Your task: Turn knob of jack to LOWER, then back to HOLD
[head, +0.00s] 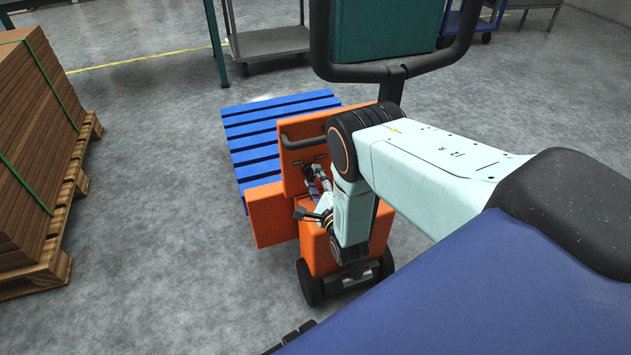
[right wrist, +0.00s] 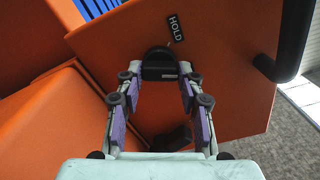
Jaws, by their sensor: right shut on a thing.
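The orange jack (head: 268,216) stands on the floor in the middle of the head view. Its black knob (right wrist: 160,66) is on the orange panel in the right wrist view, with the HOLD label (right wrist: 176,26) just above and to its right. No LOWER label shows. My right gripper (right wrist: 160,77) is shut on the knob, one finger on each side of it. In the head view the right gripper (head: 318,184) is at the panel, and my arm hides part of the jack and the knob. My left gripper is in neither view.
A black bar handle (head: 303,139) crosses the panel close to my gripper. A blue slatted pallet (head: 246,131) lies behind the jack. A stack of brown boards (head: 36,130) on a wooden pallet stands at left. The floor between is clear.

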